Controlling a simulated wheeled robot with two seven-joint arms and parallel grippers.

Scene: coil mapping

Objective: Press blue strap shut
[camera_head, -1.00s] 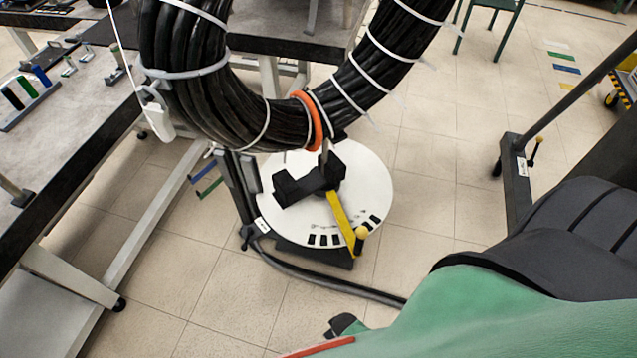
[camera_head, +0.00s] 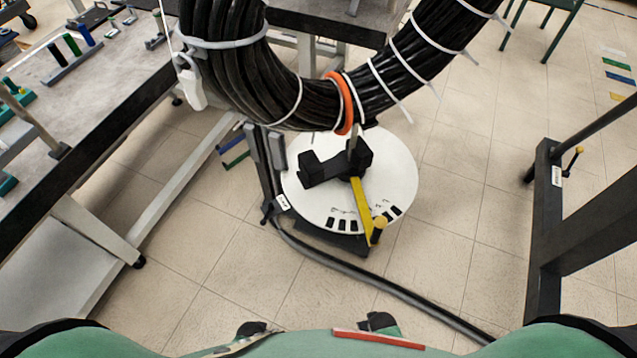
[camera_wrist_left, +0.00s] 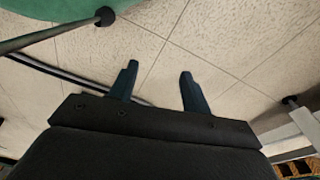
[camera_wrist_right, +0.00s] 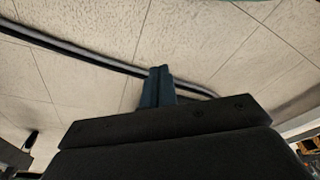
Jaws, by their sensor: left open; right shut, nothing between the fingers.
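A black cable coil (camera_head: 222,84) with several white ties hangs above a round white disc (camera_head: 310,204). An orange band (camera_head: 345,103) goes around the coil's lower part. I cannot make out a blue strap on the coil. A blue upright piece (camera_head: 79,34) stands in a small rack on the left table, beside a green and a black one. My left gripper (camera_wrist_left: 157,82) is open and empty over the floor in the left wrist view. My right gripper (camera_wrist_right: 158,75) is shut and empty in the right wrist view, over the floor and a dark cable.
The grey table (camera_head: 120,85) stands at the left. A dark cable (camera_head: 370,283) runs across the floor from the disc stand. A yellow arm (camera_head: 361,205) lies on the disc. A dark frame (camera_head: 545,215) stands at the right.

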